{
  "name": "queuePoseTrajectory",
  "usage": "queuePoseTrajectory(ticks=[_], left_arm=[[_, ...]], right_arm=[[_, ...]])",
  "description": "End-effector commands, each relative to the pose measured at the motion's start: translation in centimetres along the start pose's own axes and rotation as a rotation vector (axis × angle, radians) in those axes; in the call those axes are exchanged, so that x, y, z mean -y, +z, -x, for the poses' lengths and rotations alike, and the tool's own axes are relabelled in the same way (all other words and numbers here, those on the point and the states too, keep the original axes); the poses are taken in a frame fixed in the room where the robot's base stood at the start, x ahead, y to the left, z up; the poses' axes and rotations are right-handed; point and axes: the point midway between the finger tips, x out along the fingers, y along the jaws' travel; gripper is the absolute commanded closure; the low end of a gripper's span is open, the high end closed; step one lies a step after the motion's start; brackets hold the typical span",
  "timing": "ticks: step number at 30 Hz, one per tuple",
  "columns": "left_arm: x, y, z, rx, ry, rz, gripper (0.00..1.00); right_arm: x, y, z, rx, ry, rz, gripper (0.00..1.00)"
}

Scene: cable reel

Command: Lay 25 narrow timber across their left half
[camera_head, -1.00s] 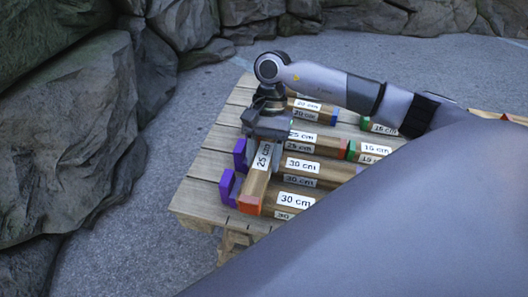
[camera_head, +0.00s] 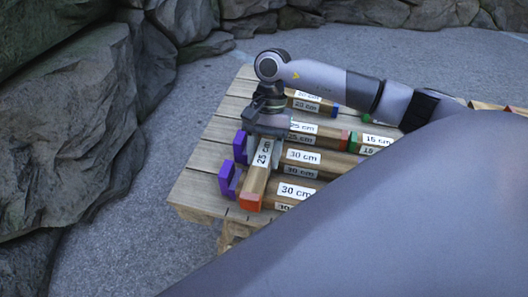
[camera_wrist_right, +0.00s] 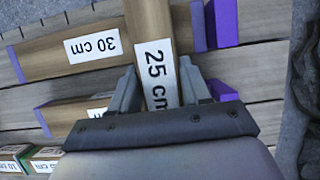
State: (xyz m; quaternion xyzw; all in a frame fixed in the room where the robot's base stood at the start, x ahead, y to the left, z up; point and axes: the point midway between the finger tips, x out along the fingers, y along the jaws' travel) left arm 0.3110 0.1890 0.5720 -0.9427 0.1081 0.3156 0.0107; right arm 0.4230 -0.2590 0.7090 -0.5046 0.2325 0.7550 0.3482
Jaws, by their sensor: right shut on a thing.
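My right gripper (camera_head: 263,152) is shut on a narrow 25 cm timber (camera_head: 257,177) with an orange-red end. The wrist view shows the fingers (camera_wrist_right: 158,85) on both sides of this timber (camera_wrist_right: 152,38). It runs crosswise over the left part of two parallel 30 cm timbers, the near one (camera_head: 296,190) and the far one (camera_head: 312,158). One 30 cm timber (camera_wrist_right: 60,57) shows beneath it in the wrist view. I cannot tell whether it touches them. Purple blocks (camera_head: 226,180) stand at their left ends. My left gripper is not in view.
The timbers lie on a slatted wooden table (camera_head: 195,190). Behind are another 25 cm timber (camera_head: 325,129), a 20 cm timber (camera_head: 310,103) and green-ended shorter pieces (camera_head: 372,140). Rocks (camera_head: 65,120) stand left of the table. My own arm covers the lower right.

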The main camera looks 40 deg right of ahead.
Motion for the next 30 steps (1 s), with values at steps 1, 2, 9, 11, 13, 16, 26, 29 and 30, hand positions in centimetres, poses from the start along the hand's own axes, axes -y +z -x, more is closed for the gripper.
queuePoseTrajectory(ticks=[1, 2, 9, 11, 13, 16, 26, 29, 30], left_arm=[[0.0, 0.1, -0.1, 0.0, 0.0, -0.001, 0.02], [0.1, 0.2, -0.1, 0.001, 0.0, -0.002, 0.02], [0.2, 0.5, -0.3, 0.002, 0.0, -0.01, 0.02], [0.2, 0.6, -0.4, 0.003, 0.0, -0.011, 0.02], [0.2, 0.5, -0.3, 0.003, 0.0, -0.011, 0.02], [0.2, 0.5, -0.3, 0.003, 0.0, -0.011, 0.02], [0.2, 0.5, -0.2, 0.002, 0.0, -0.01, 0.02], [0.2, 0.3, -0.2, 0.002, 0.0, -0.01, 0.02], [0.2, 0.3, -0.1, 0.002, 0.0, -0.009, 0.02]], right_arm=[[0.0, -0.1, -0.1, 0.0, -0.001, 0.0, 0.9], [0.0, -0.1, -0.1, 0.0, -0.001, 0.0, 0.9], [0.0, -0.2, -0.4, 0.0, -0.001, 0.0, 0.9], [0.0, -0.2, -0.5, 0.0, -0.001, 0.0, 0.9], [0.0, -0.2, -0.3, 0.0, -0.001, 0.0, 0.3], [0.0, -0.2, -0.4, 0.0, -0.001, 0.0, 0.23], [0.1, -0.2, 0.7, -0.002, -0.003, 0.0, 0.23], [0.0, -0.2, 2.3, -0.003, -0.003, 0.0, 0.23], [0.1, -0.2, 3.0, -0.004, -0.004, 0.0, 0.23]])
